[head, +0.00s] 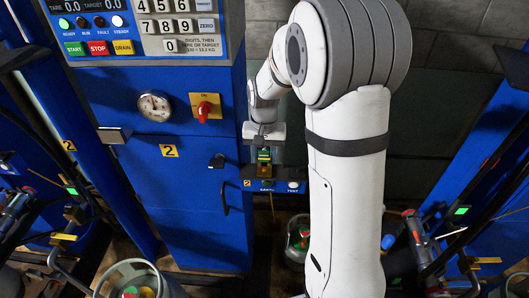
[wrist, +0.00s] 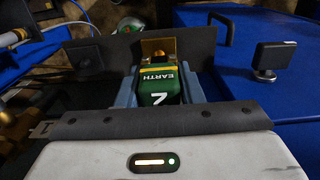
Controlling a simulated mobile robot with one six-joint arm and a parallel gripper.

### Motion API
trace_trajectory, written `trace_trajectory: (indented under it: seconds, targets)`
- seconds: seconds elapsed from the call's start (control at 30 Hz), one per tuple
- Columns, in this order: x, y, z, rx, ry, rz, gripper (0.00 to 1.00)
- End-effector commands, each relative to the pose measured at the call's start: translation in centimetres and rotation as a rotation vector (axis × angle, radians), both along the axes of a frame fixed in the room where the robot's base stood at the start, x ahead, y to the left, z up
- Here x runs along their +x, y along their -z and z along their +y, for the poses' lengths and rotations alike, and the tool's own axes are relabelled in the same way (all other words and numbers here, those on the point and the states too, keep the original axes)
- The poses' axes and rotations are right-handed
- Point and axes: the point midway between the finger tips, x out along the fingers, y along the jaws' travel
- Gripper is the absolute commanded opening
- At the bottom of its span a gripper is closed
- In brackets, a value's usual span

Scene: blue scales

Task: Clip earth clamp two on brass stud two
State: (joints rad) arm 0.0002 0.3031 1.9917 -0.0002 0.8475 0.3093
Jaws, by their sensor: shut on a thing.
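Earth clamp two (wrist: 158,85) is green with a yellow band, marked EARTH and 2. My gripper (wrist: 155,95) is shut on it, one grey-blue finger on each side. In the head view the clamp (head: 264,155) shows below my gripper (head: 264,143), at a dark bracket beside the blue column. In the wrist view a brass piece (wrist: 158,48), perhaps brass stud two, stands directly beyond the clamp's nose against a dark plate (wrist: 100,52). The jaws of the clamp are hidden, so I cannot tell whether they grip the brass.
Below the bracket is a small panel (head: 281,186) with EARTH and TEST lights. The blue column (head: 195,215) stands left, with a red switch (head: 204,107), a gauge (head: 153,106) and a black handle (head: 225,197). A black block (wrist: 275,57) juts up right of the clamp in the wrist view.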

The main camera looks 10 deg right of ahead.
Motion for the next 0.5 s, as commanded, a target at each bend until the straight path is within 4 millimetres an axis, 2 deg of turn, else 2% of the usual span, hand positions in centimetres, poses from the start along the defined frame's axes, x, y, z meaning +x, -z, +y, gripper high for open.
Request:
trace_trajectory:
  seconds: [0.03,0.13,0.5]
  targets:
    - [-0.01,0.78,-0.02,0.0,0.0,0.0,0.0]
    - [-0.01,1.32,-0.03,0.0,0.001,0.0,0.0]
    - [0.0,1.49,-0.07,0.0,0.001,0.0,0.0]
